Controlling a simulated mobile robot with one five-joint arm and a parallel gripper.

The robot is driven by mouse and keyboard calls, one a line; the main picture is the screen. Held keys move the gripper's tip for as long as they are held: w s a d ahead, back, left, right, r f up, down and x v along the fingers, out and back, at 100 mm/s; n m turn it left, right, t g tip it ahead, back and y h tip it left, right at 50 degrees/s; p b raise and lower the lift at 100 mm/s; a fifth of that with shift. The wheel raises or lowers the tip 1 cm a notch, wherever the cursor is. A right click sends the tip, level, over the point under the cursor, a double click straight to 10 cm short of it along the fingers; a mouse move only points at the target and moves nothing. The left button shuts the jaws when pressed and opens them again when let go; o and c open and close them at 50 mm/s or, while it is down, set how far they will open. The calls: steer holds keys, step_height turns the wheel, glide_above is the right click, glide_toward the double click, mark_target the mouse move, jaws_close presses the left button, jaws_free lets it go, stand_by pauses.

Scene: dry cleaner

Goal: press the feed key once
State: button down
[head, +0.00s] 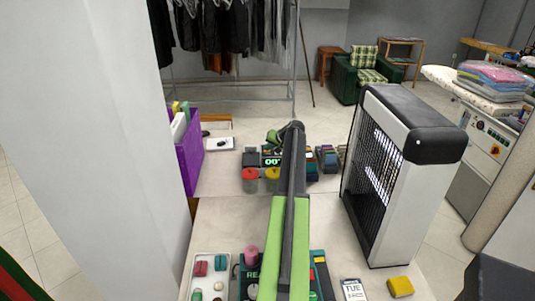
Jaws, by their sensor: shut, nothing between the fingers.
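A dark device with a lit display (272,160) stands on the far part of the counter, partly hidden by my arm. A red round button (250,174) and a yellow one (272,174) are at its front. No label reading feed is legible, so I cannot tell which key is the feed key. My gripper (273,138) appears as a small green and dark shape at the far end of my arm, by the back of the device. It is shut and empty. Its fingertips are not clear, and I cannot tell whether they touch anything.
A black-and-white grille unit (400,175) stands tall on the right. A purple holder (190,152) is at the left. Nearby are a tray of small coloured pieces (204,258), a TUE calendar block (353,289) and a yellow block (400,286). A white pillar blocks the left.

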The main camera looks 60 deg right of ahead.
mark_target(268, 155)
step_height(268, 155, up, 5)
steer(key=p, duration=0.5)
steer(key=shift+r, duration=0.1)
steer(key=shift+w, duration=0.1)
stand_by(0.6)
